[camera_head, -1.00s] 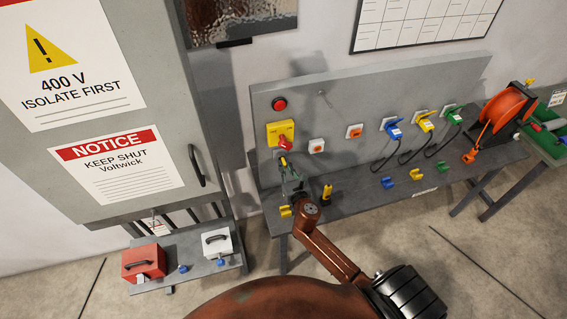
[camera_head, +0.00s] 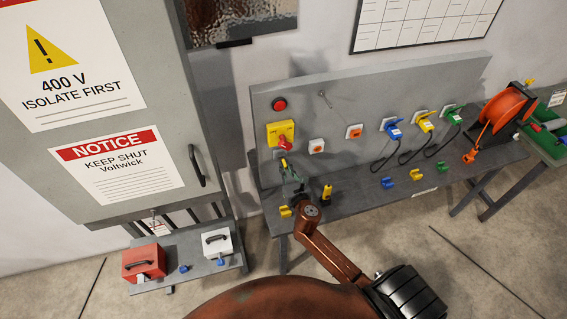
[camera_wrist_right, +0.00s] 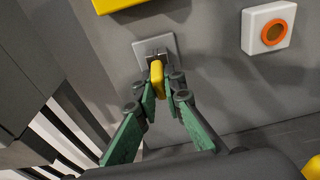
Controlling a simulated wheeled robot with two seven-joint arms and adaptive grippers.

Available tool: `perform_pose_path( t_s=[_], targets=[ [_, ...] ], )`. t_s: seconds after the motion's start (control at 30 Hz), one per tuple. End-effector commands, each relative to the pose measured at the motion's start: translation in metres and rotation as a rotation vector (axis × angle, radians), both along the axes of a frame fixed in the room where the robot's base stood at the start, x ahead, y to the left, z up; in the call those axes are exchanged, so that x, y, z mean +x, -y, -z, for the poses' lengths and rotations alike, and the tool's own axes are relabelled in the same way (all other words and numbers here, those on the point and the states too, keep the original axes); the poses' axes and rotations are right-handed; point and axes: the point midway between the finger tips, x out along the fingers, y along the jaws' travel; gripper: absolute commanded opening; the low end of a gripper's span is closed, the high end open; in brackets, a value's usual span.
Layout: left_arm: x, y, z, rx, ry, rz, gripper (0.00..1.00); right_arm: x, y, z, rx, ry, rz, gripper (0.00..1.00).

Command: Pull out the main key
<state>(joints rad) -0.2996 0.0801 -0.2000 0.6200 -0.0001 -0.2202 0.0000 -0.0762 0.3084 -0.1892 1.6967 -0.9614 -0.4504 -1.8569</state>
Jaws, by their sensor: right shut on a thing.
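The main key has a yellow grip (camera_wrist_right: 157,78) and stands at a grey switch plate (camera_wrist_right: 171,45) on the panel. My right gripper (camera_wrist_right: 162,88) has its green fingers closed around the yellow grip. A metal part shows between grip and plate; I cannot tell how deep the key sits. In the head view the right gripper (camera_head: 287,176) is in front of the panel's left end, below the yellow box with a red rotary switch (camera_head: 284,142). The key is small there and partly hidden. My left gripper is not in view.
An orange-ringed button (camera_wrist_right: 272,32) is right of the plate. A yellow-and-black object (camera_head: 326,193) stands on the grey bench (camera_head: 350,198) close to my right wrist. Coloured plugs and an orange cable reel (camera_head: 503,107) are farther right. A tall grey cabinet (camera_head: 180,60) stands left.

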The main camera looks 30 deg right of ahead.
Motion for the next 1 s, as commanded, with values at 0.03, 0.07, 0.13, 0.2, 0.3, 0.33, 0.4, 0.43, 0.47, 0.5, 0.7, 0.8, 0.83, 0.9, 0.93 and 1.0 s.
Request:
perform_pose_path(
  t_s=[0.03, 0.07, 0.13, 0.2, 0.3, 0.33, 0.4, 0.43, 0.47, 0.5, 0.7, 0.8, 0.83, 0.9, 0.93, 1.0],
  targets=[
    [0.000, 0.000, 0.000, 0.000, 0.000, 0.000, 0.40, -0.001, 0.000, 0.001, 0.000, -0.002, 0.000, 0.00],
    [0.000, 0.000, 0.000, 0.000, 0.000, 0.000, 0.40, -0.002, 0.000, 0.001, 0.000, -0.002, 0.000, 0.00],
    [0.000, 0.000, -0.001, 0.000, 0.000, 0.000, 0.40, -0.003, 0.000, 0.001, 0.000, -0.002, 0.000, 0.00],
    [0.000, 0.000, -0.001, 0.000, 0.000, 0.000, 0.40, -0.003, -0.001, 0.001, 0.000, -0.002, 0.000, 0.00],
    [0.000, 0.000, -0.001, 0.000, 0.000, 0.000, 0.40, -0.005, -0.001, 0.001, 0.000, -0.002, 0.000, 0.00],
    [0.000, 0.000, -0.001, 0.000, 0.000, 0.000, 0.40, -0.005, -0.001, 0.001, 0.000, -0.001, 0.000, 0.00],
    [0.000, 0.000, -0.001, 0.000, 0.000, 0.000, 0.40, -0.005, -0.001, 0.001, 0.000, -0.001, 0.000, 0.00],
    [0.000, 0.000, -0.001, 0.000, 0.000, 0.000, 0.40, -0.006, -0.001, 0.001, 0.000, -0.002, 0.000, 0.00],
    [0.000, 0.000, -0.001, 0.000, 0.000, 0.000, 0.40, -0.007, -0.001, 0.001, 0.000, -0.002, 0.000, 0.00],
    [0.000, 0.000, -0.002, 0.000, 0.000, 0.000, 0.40, -0.008, -0.002, 0.001, 0.000, -0.002, 0.000, 0.00],
    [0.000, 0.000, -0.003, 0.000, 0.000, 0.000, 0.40, -0.017, -0.004, 0.002, 0.000, -0.002, 0.000, 0.00],
    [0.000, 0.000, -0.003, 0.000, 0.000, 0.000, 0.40, -0.022, -0.005, 0.002, 0.000, -0.002, 0.000, 0.00],
    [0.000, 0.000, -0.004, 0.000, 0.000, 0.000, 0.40, -0.023, -0.005, 0.002, 0.000, -0.002, 0.000, 0.00],
    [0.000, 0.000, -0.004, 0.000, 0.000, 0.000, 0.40, -0.027, -0.006, 0.002, 0.001, -0.002, 0.000, 0.00],
    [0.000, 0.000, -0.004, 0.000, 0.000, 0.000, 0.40, -0.028, -0.007, 0.002, 0.001, -0.002, 0.000, 0.00],
    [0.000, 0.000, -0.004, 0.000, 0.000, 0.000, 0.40, -0.031, -0.008, 0.002, 0.000, -0.001, -0.001, 0.00]
  ],
)
